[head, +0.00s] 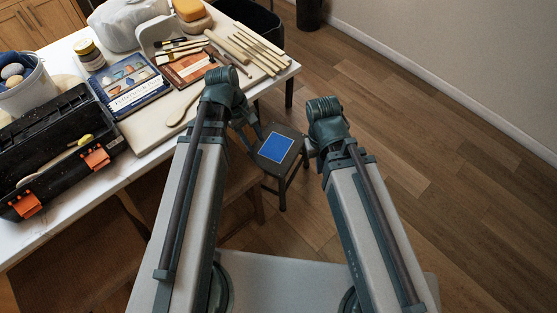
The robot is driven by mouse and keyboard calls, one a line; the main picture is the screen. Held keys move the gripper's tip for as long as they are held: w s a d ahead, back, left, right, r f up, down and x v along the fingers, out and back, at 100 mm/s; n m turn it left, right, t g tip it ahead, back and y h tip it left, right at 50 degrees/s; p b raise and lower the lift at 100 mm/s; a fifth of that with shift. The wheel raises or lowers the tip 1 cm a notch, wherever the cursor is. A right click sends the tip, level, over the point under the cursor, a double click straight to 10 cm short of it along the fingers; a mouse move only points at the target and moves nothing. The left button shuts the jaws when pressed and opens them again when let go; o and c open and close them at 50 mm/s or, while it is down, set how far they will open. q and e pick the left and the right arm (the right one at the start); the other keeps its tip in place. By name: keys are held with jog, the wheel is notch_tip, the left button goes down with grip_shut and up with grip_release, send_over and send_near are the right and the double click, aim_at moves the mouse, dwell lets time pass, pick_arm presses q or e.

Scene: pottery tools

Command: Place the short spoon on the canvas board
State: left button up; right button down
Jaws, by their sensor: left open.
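A pale flat board (146,131), which looks like the canvas board, lies near the table's front edge. A wooden spoon (182,108) lies at its right side, partly hidden by my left arm; I cannot tell whether it rests on the board. Another long, spoon-like tool (48,165) lies in the black toolbox; I cannot tell which spoon is the short one. My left gripper (245,122) is open, mostly hidden behind its arm, near the table's right front edge and apart from the spoons. My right gripper (310,148) is mostly hidden, beside the stool and off the table.
The black toolbox (60,130) with orange latches stands at the left front. A white bucket (28,85), books (128,83), a jar (88,54) and several wooden sticks (258,50) crowd the table. A stool with a blue square (275,147) stands on the floor. The floor at right is clear.

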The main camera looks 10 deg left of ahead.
pick_arm(q)
jog(key=s+d+m+y, duration=0.4)
jog(key=s+d+m, duration=0.2)
jog(key=m, duration=0.8)
jog(key=shift+s+d+f+y, duration=0.15)
jog(key=shift+d+f+y, duration=0.2)
jog(key=shift+d, duration=0.8)
